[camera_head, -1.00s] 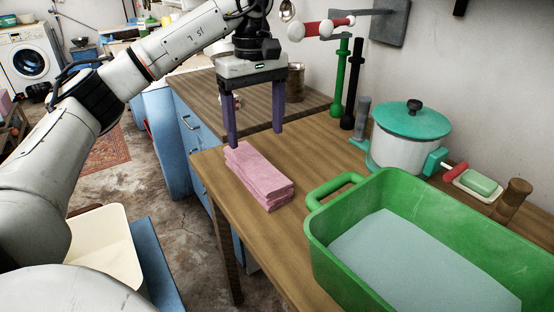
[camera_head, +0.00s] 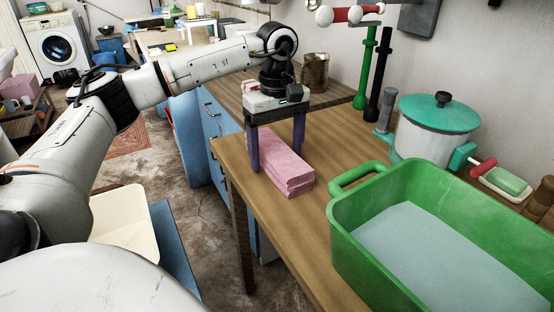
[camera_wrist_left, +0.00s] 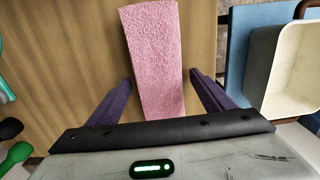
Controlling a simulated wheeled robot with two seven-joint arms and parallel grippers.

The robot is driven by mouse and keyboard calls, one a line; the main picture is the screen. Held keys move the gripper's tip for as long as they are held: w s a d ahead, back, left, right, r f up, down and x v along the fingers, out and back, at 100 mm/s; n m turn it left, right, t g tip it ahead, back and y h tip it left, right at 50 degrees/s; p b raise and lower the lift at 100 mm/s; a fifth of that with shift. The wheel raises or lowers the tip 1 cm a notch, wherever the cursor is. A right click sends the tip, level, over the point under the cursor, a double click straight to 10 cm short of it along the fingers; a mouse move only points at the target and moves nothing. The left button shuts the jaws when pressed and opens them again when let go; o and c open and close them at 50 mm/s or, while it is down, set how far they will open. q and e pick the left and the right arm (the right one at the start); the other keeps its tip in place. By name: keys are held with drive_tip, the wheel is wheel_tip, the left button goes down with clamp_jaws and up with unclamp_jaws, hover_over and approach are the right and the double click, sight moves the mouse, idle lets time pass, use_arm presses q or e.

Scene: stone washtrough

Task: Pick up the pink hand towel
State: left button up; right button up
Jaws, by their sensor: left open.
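The pink hand towel (camera_head: 287,170) lies folded in a stack on the wooden table (camera_head: 265,225), near its left edge. My left gripper (camera_head: 277,157) is above its far end, pointing down, with its two purple fingers spread on either side of the towel. In the left wrist view the towel (camera_wrist_left: 152,60) runs up from between the open fingers of the left gripper (camera_wrist_left: 163,85), with a gap on each side. Whether the fingertips touch the tabletop I cannot tell. My right gripper is not in view.
A green basin (camera_head: 345,235) of water stands right of the towel, its handle close by. A white pot with a teal lid (camera_head: 440,112) and a soap dish (camera_head: 500,182) are behind it. A cream tub (camera_head: 125,225) is left of the table, lower down.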

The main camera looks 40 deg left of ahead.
use_arm(q)
drive_tip(key=c, duration=1.2)
drive_tip(key=shift+c, duration=0.3)
drive_tip(key=shift+r, duration=0.15)
